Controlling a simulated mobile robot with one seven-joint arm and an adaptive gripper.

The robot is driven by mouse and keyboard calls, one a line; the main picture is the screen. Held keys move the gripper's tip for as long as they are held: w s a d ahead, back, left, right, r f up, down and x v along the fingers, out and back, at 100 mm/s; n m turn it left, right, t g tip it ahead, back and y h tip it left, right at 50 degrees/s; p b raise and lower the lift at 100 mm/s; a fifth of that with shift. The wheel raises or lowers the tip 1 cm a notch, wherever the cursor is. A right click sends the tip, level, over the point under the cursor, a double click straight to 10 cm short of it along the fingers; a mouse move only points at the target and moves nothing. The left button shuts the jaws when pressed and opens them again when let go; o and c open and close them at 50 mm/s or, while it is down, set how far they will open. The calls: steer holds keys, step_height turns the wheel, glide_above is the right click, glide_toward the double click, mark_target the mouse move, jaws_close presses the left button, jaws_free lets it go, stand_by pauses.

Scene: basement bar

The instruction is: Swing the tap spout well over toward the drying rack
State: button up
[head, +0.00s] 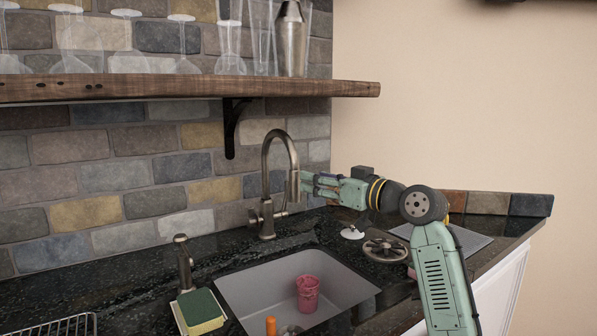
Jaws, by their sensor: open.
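The metal tap (267,195) stands behind the sink against the stone wall. Its tall gooseneck spout (280,135) arches toward the right and front, with its end hanging over the back of the sink area. My gripper (304,184) comes in from the right and is open, with its fingertips right at the spout's hanging end. Whether they touch it or straddle it I cannot tell. A wire rack (66,326), which looks like the drying rack, shows only partly at the lower left edge.
The grey sink (240,287) holds a pink-red cup (307,293) and an orange item (271,326). A soap dispenser (184,262) and a green-yellow sponge (199,310) stand left of it. A wooden shelf (180,88) with glasses hangs above. A dark wheel-shaped object (385,250) lies at right.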

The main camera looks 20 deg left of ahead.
mark_target(299, 174)
steer(key=p+x, duration=0.2)
steer(key=x, duration=0.6)
steer(key=shift+w+a, duration=0.1)
steer(key=shift+w, duration=0.05)
steer(key=shift+c, duration=0.5)
jaws_close()
